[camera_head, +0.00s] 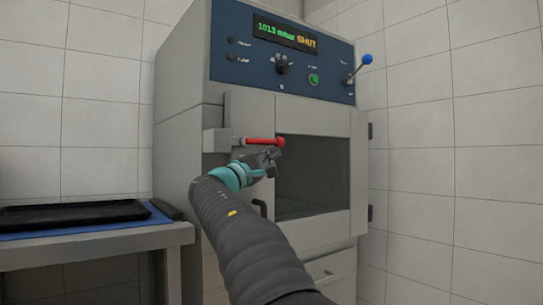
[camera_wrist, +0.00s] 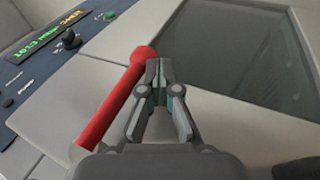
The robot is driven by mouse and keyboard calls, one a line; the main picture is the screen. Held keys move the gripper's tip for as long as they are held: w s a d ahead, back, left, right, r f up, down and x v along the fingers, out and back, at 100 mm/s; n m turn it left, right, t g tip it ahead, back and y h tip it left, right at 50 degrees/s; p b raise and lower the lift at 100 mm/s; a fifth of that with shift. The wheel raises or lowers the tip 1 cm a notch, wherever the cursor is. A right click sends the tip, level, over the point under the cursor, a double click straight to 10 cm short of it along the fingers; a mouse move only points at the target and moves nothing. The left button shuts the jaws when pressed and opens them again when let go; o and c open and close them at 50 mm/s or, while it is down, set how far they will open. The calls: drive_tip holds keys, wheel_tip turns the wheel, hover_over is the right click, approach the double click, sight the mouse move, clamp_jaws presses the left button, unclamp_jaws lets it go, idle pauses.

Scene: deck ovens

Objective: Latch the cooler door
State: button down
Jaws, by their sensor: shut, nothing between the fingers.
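The cooler door (camera_head: 361,172) is a grey panel with a dark window (camera_head: 312,175), hinged on the right. It looks closed against the cabinet. A red latch handle (camera_head: 262,141) lies roughly level across the door's left edge, from a grey block (camera_head: 215,141). In the wrist view the red handle (camera_wrist: 108,105) runs slantwise to a round knob end. My gripper (camera_head: 275,156) is shut and empty, just below the handle's knob end. In the wrist view its closed fingertips (camera_wrist: 159,66) are beside the knob; I cannot tell whether they touch it.
The control panel (camera_head: 284,57) above reads "1013 mbar SHUT" and has a green button and a blue-knobbed lever (camera_head: 361,66). A dark door pull (camera_head: 260,207) sits below my wrist. A table (camera_head: 99,240) with a black tray (camera_head: 72,214) stands at left.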

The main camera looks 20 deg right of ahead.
drive_tip(key=shift+a, duration=0.1)
drive_tip(key=v, duration=1.2)
